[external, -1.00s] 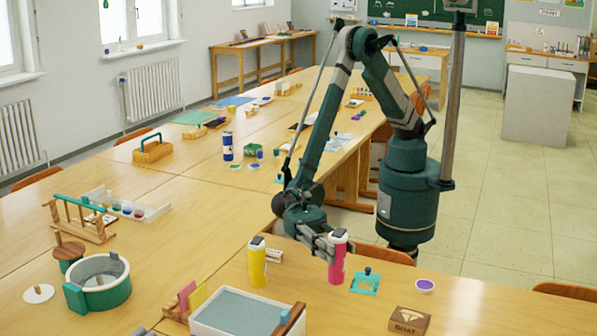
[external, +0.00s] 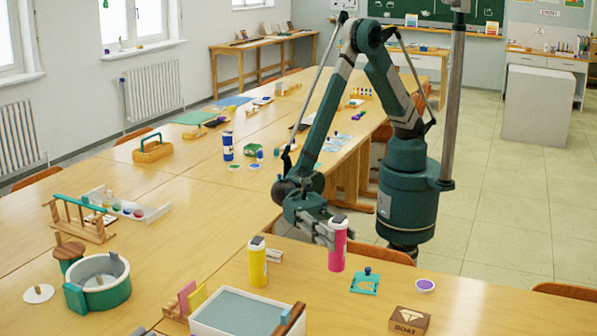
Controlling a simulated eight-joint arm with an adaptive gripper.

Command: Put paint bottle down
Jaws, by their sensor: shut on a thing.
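My gripper (external: 328,232) is shut on a pink paint bottle (external: 337,256) with a dark cap, in the external view. The bottle is upright and seems to hang a little above the near table (external: 365,317). The fingers are around its upper body and hide part of its left side. A yellow paint bottle (external: 257,264) with a dark cap stands on the table to the left of my gripper, apart from it.
A teal square piece with a dark knob (external: 365,282), a purple lid (external: 425,286) and a BOAT box (external: 409,320) lie to the right. A grey-topped tray (external: 237,311) is at the front. A small light block (external: 274,256) lies behind the yellow bottle.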

